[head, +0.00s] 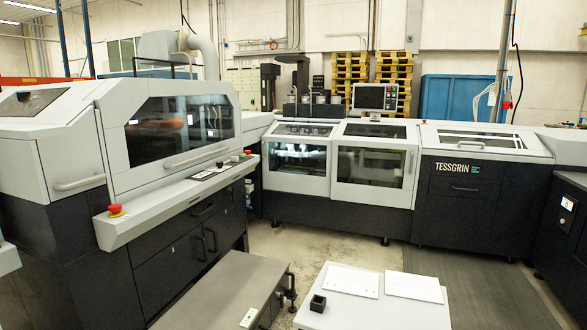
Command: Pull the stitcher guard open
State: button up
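The middle machine has two windowed guards side by side, a left one (299,178) and a right one (372,202), both with pale frames. Both look shut, and a vertical handle (410,163) shows at the right guard's right edge. Several dark units (307,110) stand on top behind the left guard. The large machine at left has a wide windowed guard (119,160) with a long bar handle (197,157), and it also looks shut. No label shows which guard is the stitcher's. My gripper is not in view.
A white top (385,312) with white plates and a small black box (318,303) is in front. A grey metal table (215,290) stands left of it. Red stop buttons (115,209) sit on the left machine's ledge. Open floor (305,240) lies before the middle machine.

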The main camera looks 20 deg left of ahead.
aim_at(297, 159)
jog(key=i+l+z, duration=0.25)
jog(key=i+z, duration=0.3)
jog(key=i, duration=0.2)
jog(key=i+l+z, duration=0.15)
jog(key=i, duration=0.75)
jog(key=i+l+z, duration=0.15)
jog(key=i, duration=0.75)
jog(key=i+j+u, duration=0.15)
jog(key=i+u, duration=0.3)
jog(key=i, duration=0.5)
jog(key=i+l+u, duration=0.15)
jog(key=i+u, duration=0.25)
jog(key=i, duration=0.55)
jog(key=i+j+u, duration=0.1)
jog(key=i+u, duration=0.2)
jog(key=i, duration=0.15)
jog(key=i+u, duration=0.3)
jog(key=i, duration=0.2)
jog(key=i+l+u, duration=0.15)
jog(key=i+u, duration=0.15)
jog(key=i, duration=0.15)
jog(key=i+l+u, duration=0.3)
jog(key=i, duration=0.15)
jog(key=i+j+u, duration=0.25)
jog(key=i+u, duration=0.2)
jog(key=i, duration=0.5)
jog(key=i+l+u, duration=0.15)
jog(key=i+u, duration=0.3)
jog(key=i, duration=0.5)
